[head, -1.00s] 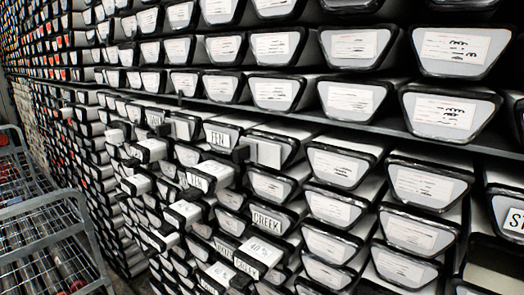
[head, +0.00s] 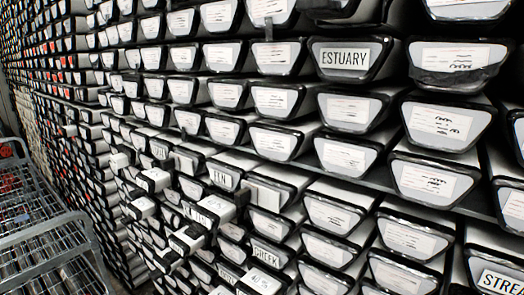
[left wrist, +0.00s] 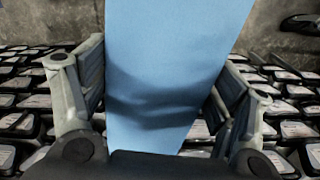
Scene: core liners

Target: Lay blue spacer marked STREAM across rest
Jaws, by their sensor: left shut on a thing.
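A plain light-blue piece (left wrist: 175,60) fills the middle of the left wrist view, tall and widening toward the top. My left gripper (left wrist: 163,85) has a finger on each side of it and is shut on it. No marking shows on the visible face, and its upper end runs out of the frame. In the head view a label reading STREA, cut off by the edge, is on a white tray end (head: 500,281) at the lower right. No rest can be made out for certain. Neither gripper shows in the head view, and my right gripper is in no view.
A wall of black-rimmed trays with white labelled ends fills the head view. One tray end is labelled ESTUARY (head: 344,59). Several trays stick out at the lower left, including one white block (head: 210,205). A grey wire cart (head: 45,240) stands at the left.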

